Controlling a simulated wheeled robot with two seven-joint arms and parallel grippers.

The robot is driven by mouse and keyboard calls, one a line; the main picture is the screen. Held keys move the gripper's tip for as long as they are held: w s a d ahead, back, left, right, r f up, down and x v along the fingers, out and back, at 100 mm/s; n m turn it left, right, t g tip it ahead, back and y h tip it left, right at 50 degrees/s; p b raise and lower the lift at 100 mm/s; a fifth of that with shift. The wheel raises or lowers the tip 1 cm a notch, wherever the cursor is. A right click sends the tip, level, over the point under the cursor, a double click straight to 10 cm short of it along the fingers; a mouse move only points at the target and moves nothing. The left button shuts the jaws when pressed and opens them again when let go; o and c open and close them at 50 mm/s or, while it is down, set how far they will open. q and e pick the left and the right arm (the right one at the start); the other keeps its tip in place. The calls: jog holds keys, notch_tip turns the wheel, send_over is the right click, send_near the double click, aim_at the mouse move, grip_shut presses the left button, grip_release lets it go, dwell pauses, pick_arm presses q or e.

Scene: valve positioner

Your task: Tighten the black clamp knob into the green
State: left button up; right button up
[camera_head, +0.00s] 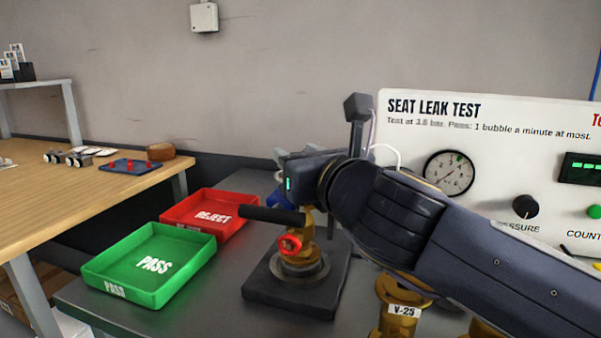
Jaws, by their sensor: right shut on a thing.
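My right gripper (296,165) is above the brass valve (302,236) on the dark test fixture (286,288). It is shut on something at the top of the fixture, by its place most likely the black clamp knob. Its fingertips and what they hold are largely hidden by the gripper body and wrist. A black bar (272,214) sticks out to the left just below the gripper, in front of the valve. The valve has a red-rimmed port (290,245) facing me. A blue part (282,200) shows behind the bar. No green mark on the clamp is visible. My left gripper is not in view.
A green PASS tray (104,273) and a red REJECT tray (184,226) stand left of the fixture. A seat leak test panel (475,165) with a gauge (447,172) stands at right. Another valve labelled V-25 (403,310) is partly under my right arm.

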dwell(0.4)
jog(key=o, duration=1)
jog(key=shift+c, duration=0.2)
jog(key=p+v, duration=0.1)
jog(key=v, duration=0.6)
jog(key=shift+s+p, duration=0.35)
jog(key=shift+p, duration=0.05)
jog(key=shift+d, duration=0.15)
